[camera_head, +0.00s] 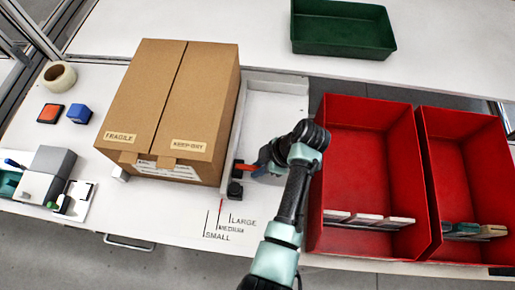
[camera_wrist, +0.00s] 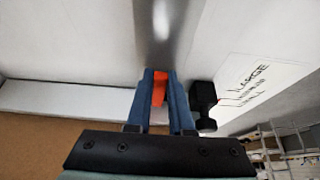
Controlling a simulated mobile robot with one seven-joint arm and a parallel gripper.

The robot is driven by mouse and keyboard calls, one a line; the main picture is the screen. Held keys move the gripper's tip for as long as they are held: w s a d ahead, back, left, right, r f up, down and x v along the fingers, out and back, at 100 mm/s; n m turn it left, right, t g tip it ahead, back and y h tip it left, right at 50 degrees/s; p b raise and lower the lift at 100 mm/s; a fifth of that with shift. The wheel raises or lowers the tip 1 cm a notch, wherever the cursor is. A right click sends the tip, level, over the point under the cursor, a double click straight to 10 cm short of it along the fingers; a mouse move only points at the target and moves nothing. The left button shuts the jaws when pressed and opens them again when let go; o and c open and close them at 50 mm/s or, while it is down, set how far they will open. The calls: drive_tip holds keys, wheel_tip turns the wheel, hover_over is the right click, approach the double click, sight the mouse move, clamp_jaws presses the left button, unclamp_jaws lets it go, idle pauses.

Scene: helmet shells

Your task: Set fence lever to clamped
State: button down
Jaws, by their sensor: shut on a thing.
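The fence lever is a small orange-red handle (camera_head: 245,167) beside the white fence (camera_head: 237,145), just right of the cardboard box. In the wrist view the orange lever (camera_wrist: 159,88) sits between the two blue fingers of my gripper (camera_wrist: 166,80). My gripper (camera_head: 259,168) is shut on the lever, and my arm hides part of it in the head view. A black knob (camera_wrist: 203,104) stands right of the fingers in the wrist view. The size marks LARGE, MEDIUM and SMALL (camera_head: 228,223) are printed on the table in front of the fence.
A large cardboard box (camera_head: 180,90) stands against the fence's left side. Two red bins (camera_head: 370,110) stand to the right of my arm. A green tray (camera_head: 343,45) is at the back. A tape roll (camera_head: 60,76) and small blocks lie at the left.

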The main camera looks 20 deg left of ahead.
drive_tip(key=c, duration=0.8)
unclamp_jaws()
drive_tip(key=v, duration=1.3)
